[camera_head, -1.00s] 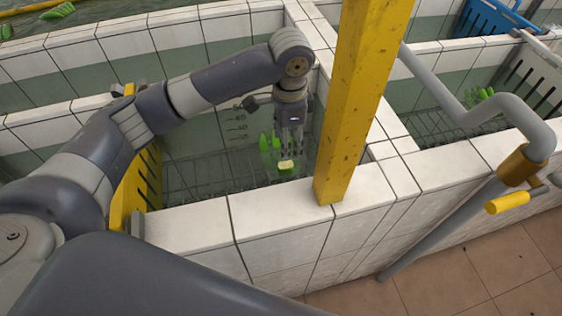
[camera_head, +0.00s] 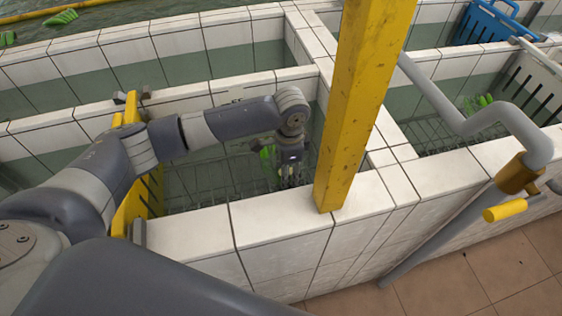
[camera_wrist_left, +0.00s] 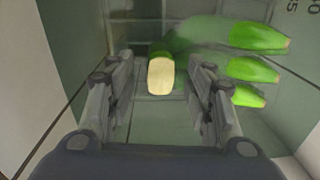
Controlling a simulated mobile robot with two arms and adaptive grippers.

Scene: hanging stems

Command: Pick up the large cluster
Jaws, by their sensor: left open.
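A green banana-like cluster (camera_head: 267,153) is in the tiled basin below my left arm, largely hidden by the gripper in the head view. In the left wrist view, its pale cut end (camera_wrist_left: 160,75) is between the two fingers, and several green fingers of the cluster (camera_wrist_left: 252,70) extend to the right. My left gripper (camera_head: 290,178) is inside the basin beside the cluster. In the wrist view the gripper (camera_wrist_left: 161,78) is open, with a jaw on each side of the cut end; I cannot tell whether either touches it. My right gripper is out of view.
A yellow post (camera_head: 352,100) rises close to the right of my gripper. White tiled walls (camera_head: 285,216) enclose the basin, with a yellow slotted panel (camera_head: 128,200) at its left. Another green cluster (camera_head: 477,103) is in the right basin. A grey pipe (camera_head: 435,95) crosses there.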

